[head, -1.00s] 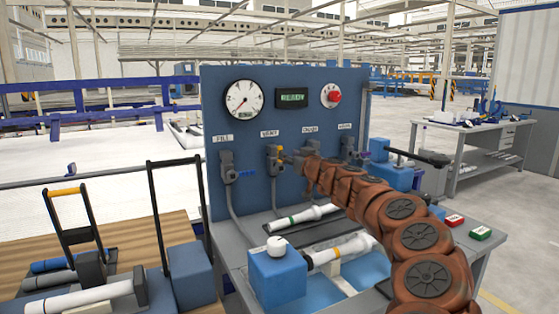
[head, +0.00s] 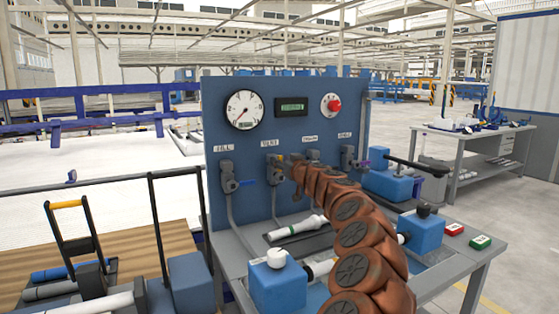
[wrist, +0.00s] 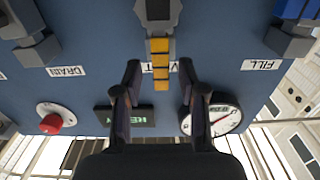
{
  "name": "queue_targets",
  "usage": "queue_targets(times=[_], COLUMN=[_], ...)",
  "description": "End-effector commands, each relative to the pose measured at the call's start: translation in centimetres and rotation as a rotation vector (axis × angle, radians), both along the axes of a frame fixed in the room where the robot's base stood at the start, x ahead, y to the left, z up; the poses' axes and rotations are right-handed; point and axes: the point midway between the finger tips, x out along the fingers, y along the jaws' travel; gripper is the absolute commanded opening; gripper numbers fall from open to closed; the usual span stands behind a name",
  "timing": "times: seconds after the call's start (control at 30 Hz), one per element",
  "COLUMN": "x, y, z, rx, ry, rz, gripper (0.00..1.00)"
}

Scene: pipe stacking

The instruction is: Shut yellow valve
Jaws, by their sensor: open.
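The yellow valve handle (wrist: 160,68) sits under the upside-down VENT label in the wrist view, on a grey valve body (wrist: 158,12). Its bar runs from the body toward the label. My gripper (wrist: 159,80) is open, with one finger on each side of the bar's free end and a visible gap on both sides. In the head view the grey VENT valve (head: 273,165) shows a small yellow part (head: 281,157) just left of my arm's end. My fingers cannot be made out there.
The FILL valve (head: 229,180) with a blue handle is to the left. A valve with a purple handle (head: 361,164) is to the right. The gauge (head: 245,110), display (head: 291,107) and red button (head: 331,104) are above. Pipes and blue blocks (head: 278,288) stand on the bench below.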

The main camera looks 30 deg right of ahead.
Motion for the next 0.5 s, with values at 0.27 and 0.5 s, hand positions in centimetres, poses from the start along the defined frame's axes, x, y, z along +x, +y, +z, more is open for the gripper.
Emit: queue_targets(times=[0.27,0.5], x=[1.1,1.3], y=[0.0,0.0], z=[0.0,0.0], rx=[-0.002,-0.001], ry=[0.001,0.000], rz=[0.001,0.001], gripper=[0.41,0.41])
